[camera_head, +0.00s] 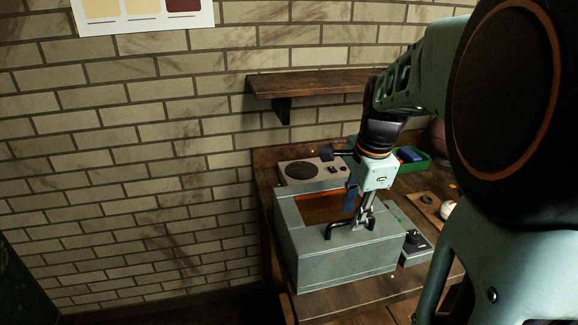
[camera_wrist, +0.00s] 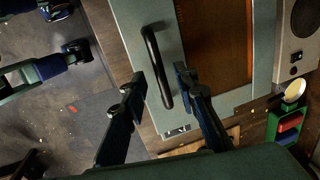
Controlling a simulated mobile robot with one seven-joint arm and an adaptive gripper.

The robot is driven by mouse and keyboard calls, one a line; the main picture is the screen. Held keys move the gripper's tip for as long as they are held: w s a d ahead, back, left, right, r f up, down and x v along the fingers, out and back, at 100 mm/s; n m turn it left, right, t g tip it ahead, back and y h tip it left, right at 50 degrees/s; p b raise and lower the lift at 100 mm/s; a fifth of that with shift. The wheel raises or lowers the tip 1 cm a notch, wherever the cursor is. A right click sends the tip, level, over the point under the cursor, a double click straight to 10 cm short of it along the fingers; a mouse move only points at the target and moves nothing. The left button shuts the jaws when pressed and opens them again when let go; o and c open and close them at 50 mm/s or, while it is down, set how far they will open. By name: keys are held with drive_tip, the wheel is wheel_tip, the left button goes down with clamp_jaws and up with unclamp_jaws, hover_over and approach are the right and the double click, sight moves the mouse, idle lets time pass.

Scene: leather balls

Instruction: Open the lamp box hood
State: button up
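The lamp box (camera_head: 335,255) is a grey-green metal box on the wooden bench, with an amber window (camera_head: 320,207) in its top. The hood looks closed. A black bar handle (camera_head: 345,228) is on the hood; it also shows in the wrist view (camera_wrist: 157,65) beside the amber window (camera_wrist: 215,40). My gripper (camera_head: 360,222) is over the hood at the handle's right end. In the wrist view my gripper (camera_wrist: 160,78) is open, with one finger on each side of the handle's lower end. Whether a finger touches the handle cannot be told.
A beige speaker unit (camera_head: 310,170) stands behind the box. A grey knob unit (camera_head: 415,242) is close on its right. A green tray (camera_head: 412,160) with blue and red items lies at the back right. A wooden shelf (camera_head: 310,84) is on the brick wall above.

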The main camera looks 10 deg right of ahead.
drive_tip(key=shift+w+f, duration=0.1)
drive_tip(key=shift+f, duration=0.4)
clamp_jaws()
